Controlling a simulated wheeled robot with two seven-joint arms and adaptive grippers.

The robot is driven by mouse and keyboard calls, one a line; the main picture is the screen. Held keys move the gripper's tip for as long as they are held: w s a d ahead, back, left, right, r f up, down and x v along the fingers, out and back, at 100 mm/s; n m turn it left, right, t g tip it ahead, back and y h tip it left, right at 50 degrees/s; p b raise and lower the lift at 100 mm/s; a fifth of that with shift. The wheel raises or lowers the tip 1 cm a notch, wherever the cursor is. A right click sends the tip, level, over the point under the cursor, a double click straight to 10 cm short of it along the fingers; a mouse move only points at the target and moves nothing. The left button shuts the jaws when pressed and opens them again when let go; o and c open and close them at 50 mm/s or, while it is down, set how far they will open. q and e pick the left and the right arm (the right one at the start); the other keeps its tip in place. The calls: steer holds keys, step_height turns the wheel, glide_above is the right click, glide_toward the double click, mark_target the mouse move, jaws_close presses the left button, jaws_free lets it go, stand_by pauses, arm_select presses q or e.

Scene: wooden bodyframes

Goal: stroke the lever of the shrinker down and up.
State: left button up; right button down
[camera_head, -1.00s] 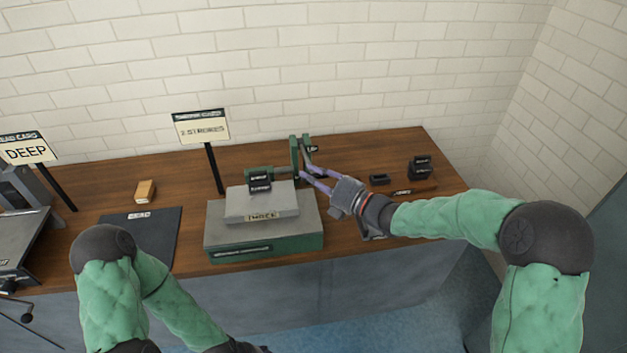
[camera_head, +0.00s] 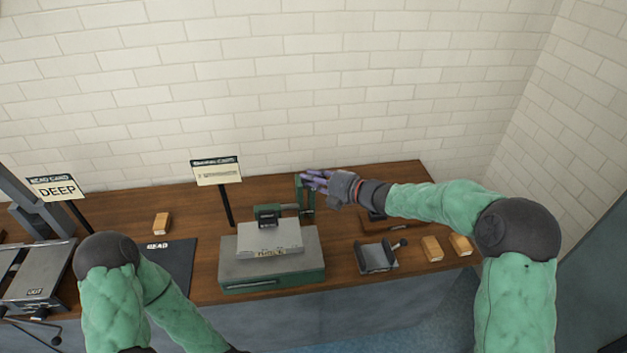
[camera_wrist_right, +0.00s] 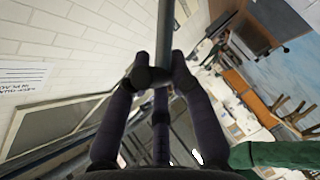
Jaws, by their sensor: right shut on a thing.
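The shrinker is a green and grey machine. Its green upright (camera_head: 308,196) stands behind a stepped grey block with a green base (camera_head: 270,277) on the bench. My right gripper (camera_head: 313,178) is at the top of the upright, its purple fingers shut around the lever. In the right wrist view the lever is a grey bar (camera_wrist_right: 165,35), and the dark fingers (camera_wrist_right: 160,76) close on it near its end. In the head view the hand hides most of the lever. My left forearm reaches down past the lower edge, and its gripper is out of the picture.
A card on a post (camera_head: 217,172) stands behind the shrinker, and a DEEP card (camera_head: 57,189) at the left. A dark mat (camera_head: 170,262) lies left of it. A grey fixture (camera_head: 376,257) and tan blocks (camera_head: 432,248) lie right. A brick wall (camera_head: 330,110) closes the back.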

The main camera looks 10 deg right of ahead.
steer(key=shift+w+r+p, duration=0.55)
steer(key=shift+w+r, duration=0.15)
steer(key=shift+r, duration=0.2)
steer(key=shift+w+d+r, duration=0.1)
steer(key=shift+r, duration=0.1)
steer(key=c, duration=1.1)
jaws_free()
steer(key=shift+w+f, duration=0.1)
steer(key=shift+f, duration=0.1)
steer(key=shift+f, duration=0.1)
